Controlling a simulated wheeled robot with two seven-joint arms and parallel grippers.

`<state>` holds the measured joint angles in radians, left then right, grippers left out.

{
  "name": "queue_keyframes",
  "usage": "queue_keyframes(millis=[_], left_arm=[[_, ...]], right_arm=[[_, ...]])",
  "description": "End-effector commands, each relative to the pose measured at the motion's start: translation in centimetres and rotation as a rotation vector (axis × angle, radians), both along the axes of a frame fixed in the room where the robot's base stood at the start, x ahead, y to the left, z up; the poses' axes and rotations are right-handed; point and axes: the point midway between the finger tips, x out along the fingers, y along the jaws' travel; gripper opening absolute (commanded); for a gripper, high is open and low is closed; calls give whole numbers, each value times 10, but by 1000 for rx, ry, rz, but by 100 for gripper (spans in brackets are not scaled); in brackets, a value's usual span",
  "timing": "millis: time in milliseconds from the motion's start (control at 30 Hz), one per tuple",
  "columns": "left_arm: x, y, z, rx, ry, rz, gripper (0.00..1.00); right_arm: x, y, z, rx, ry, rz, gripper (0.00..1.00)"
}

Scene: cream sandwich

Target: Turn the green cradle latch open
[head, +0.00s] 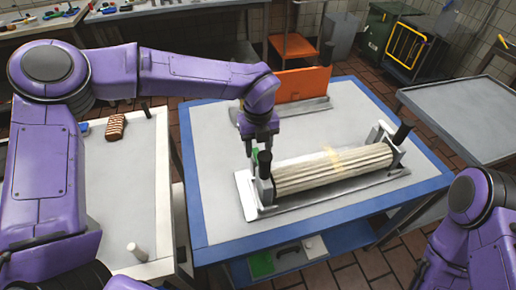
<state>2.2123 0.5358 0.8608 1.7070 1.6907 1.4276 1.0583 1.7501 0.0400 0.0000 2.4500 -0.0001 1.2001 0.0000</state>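A cradle with a ribbed cream roller (330,170) lies across the blue-edged table. A small green part, which looks like the latch (254,155), shows at the cradle's left end beside a black upright handle (264,164). My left gripper (259,146) reaches down from above right at this end, very close to the green part. Whether it touches the green part, and how far its fingers are apart, is too small to tell. My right arm shows at the lower right, but its gripper is out of view.
A second black handle (402,133) stands at the cradle's right end. An orange panel (303,84) stands behind the cradle. A white table (130,190) with a brown striped block (116,127) is at left. A grey table (470,110) is at right. The blue-edged table's front left is clear.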

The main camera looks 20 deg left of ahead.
Motion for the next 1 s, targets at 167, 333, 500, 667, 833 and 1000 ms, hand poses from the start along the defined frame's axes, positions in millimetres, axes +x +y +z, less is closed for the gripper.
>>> queue_keyframes(millis=[167, 333, 500, 667, 833, 1000], left_arm=[[0, -1, -17, -1, -1, -2, 47], [0, -1, -20, 0, -1, -1, 47], [0, 0, -19, 0, -1, -1, 21], [0, 0, -19, 0, -1, -1, 0], [0, 0, -19, 0, -1, -11, 0], [-1, 1, -17, -1, -1, -61, 0]], right_arm=[[0, 0, 4, 0, 0, 0, 43], [0, 0, 3, 0, 0, 0, 43], [0, 0, 3, 0, 0, 0, 43], [0, 0, 3, 0, 0, 0, 43], [0, 0, 5, 0, 0, 0, 43], [0, 0, 10, 0, 0, 0, 43]])
